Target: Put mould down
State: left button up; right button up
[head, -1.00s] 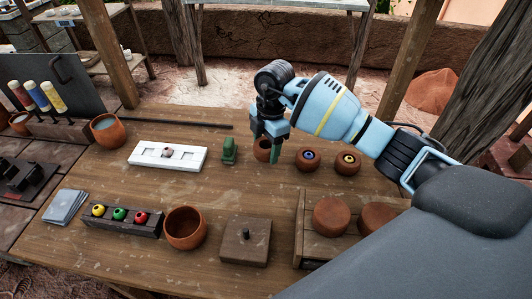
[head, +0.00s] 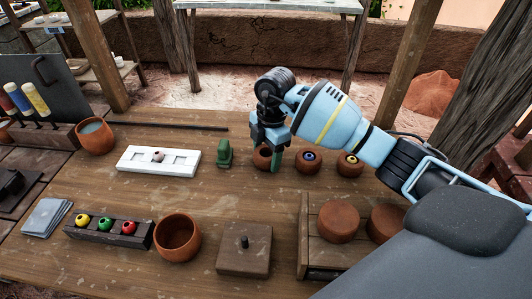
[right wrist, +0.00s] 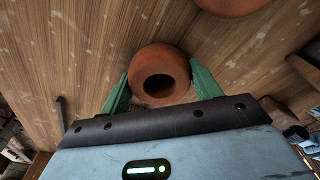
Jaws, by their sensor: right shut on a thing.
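A small round clay mould (head: 262,158) with a dark hole in its top is between the fingers of my right gripper (head: 273,158). In the right wrist view the mould (right wrist: 160,78) sits upright between the two green fingers (right wrist: 160,92), which touch its sides. In the head view it is about level with the row beside it, at or very close to the table top; I cannot tell if it touches. One finger hides part of it. My left gripper is not in view.
Two similar clay pots with a blue bead (head: 309,161) and a yellow bead (head: 350,164) stand just right. A green block (head: 224,153) and white tray (head: 130,160) stand left. A lidded box (head: 245,258) and clay bowl (head: 178,238) are nearer. Bare wood lies between.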

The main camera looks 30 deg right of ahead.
jog(key=o, duration=1.1)
jog(key=shift+f, duration=0.1)
jog(key=r, duration=0.4)
jog(key=d+r, duration=0.1)
jog(key=r, duration=0.7)
jog(key=shift+d+r+p, duration=0.1)
jog(key=shift+d+p, duration=0.1)
jog(key=shift+p, duration=0.2)
